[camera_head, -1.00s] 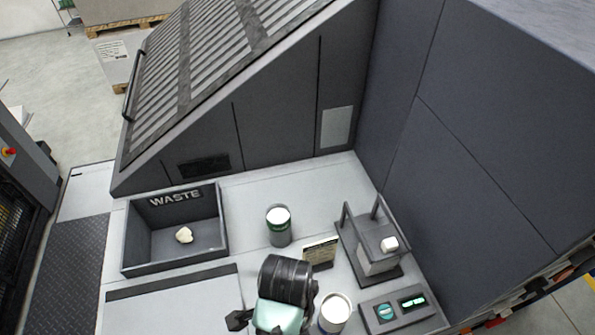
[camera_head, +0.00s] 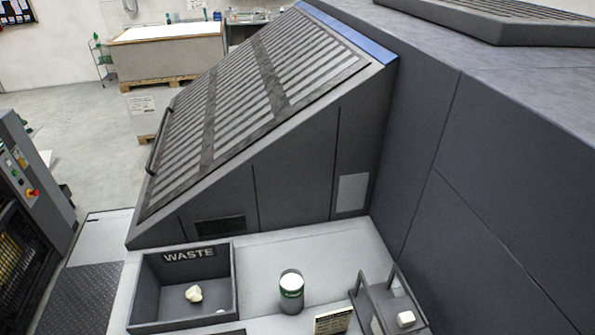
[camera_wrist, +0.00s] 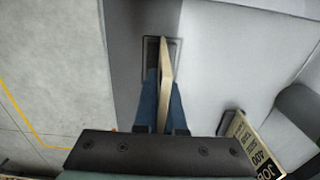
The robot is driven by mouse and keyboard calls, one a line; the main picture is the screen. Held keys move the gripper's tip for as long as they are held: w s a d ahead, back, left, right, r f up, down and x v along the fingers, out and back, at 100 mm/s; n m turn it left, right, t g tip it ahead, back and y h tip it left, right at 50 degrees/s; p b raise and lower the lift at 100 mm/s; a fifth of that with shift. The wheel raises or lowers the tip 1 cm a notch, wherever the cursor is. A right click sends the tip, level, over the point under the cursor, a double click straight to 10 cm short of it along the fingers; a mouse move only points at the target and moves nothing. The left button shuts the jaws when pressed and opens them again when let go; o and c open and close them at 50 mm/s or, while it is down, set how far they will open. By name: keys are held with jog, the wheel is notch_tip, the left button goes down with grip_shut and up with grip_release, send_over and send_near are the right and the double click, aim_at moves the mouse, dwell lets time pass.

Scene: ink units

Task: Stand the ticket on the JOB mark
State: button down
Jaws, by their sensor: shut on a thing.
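In the wrist view my gripper (camera_wrist: 162,92) is shut on a thin tan ticket (camera_wrist: 166,60), seen nearly edge-on between the two blue fingers. Below it, a dark-outlined rectangle (camera_wrist: 149,44) lies on a grey strip. I take this for the mark; no lettering on it is readable. The ticket overlaps the rectangle in the picture, but I cannot tell whether it touches the surface. The ticket's face is hidden. My gripper is not in the head view.
A printed card (camera_wrist: 248,150) reading "JOB" stands to the right; a similar card (camera_head: 333,321) shows in the head view. Nearby are a white-topped can (camera_head: 291,293) and a framed fixture (camera_head: 378,312). The WASTE box (camera_head: 148,285) holds a pale crumpled lump (camera_head: 194,293).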

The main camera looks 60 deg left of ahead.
jog(key=c, duration=1)
grip_release()
jog(key=shift+r, duration=0.1)
